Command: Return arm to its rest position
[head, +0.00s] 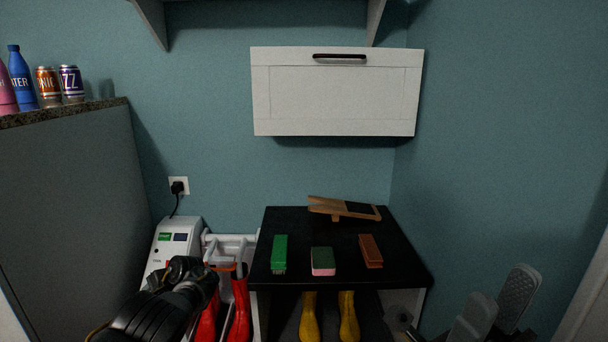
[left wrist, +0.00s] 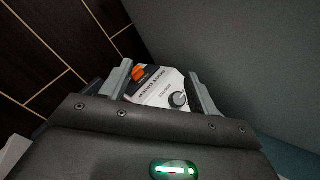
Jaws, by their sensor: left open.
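My right gripper (head: 502,283) is at the lower right of the head view, its two grey fingers apart with nothing seen between them. My left arm, black, comes in at the lower left of the head view, in front of the white machine (head: 178,240). My left gripper (left wrist: 159,72) shows in the left wrist view with its grey fingers apart. Between and beyond them is a white panel (left wrist: 155,98) with printed text, an orange switch (left wrist: 139,73) and a dark dial (left wrist: 178,99). I cannot tell whether the fingers touch it.
A black-topped bench (head: 300,222) holds a green brush (head: 280,252), a sponge (head: 322,262), a brown brush (head: 370,251) and a wooden boot jack (head: 342,208). Yellow boots (head: 348,315) stand below. Red boots (head: 240,308) are beside my left arm. A white cabinet (head: 336,100) hangs above.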

